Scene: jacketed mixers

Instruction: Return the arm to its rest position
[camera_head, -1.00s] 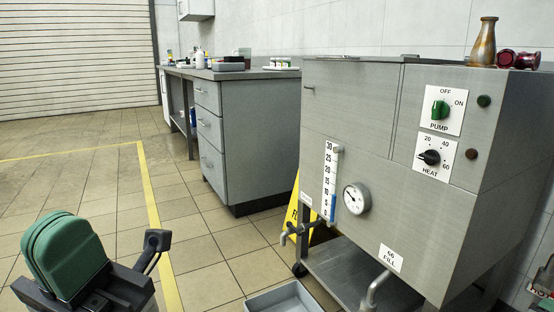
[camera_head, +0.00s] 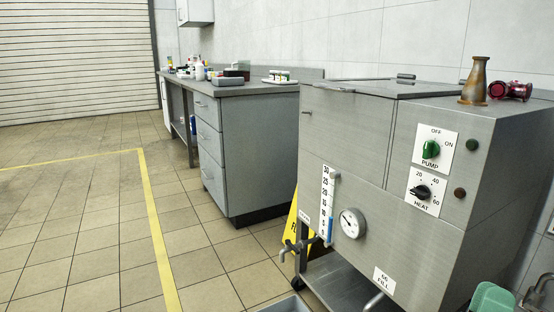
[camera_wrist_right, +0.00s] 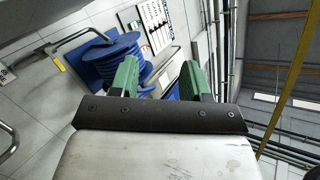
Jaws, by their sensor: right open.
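My right gripper (camera_head: 493,298) shows only as a green piece at the lower right edge of the head view, in front of the mixer's right side. In the right wrist view my right gripper (camera_wrist_right: 158,80) has two green fingers with a clear gap between them, and nothing is held there. My left gripper is not in view. The grey jacketed mixer (camera_head: 345,125) stands on the right of the head view, with its lid closed. Its front has a green pump knob (camera_head: 431,149), a black heat knob (camera_head: 422,191) and a round gauge (camera_head: 349,223).
A grey workbench (camera_head: 250,150) with bottles is behind. A yellow sign (camera_head: 290,218) is beside the mixer. Floor at left is clear. A blue hose coil (camera_wrist_right: 120,60) hangs beyond the fingers.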

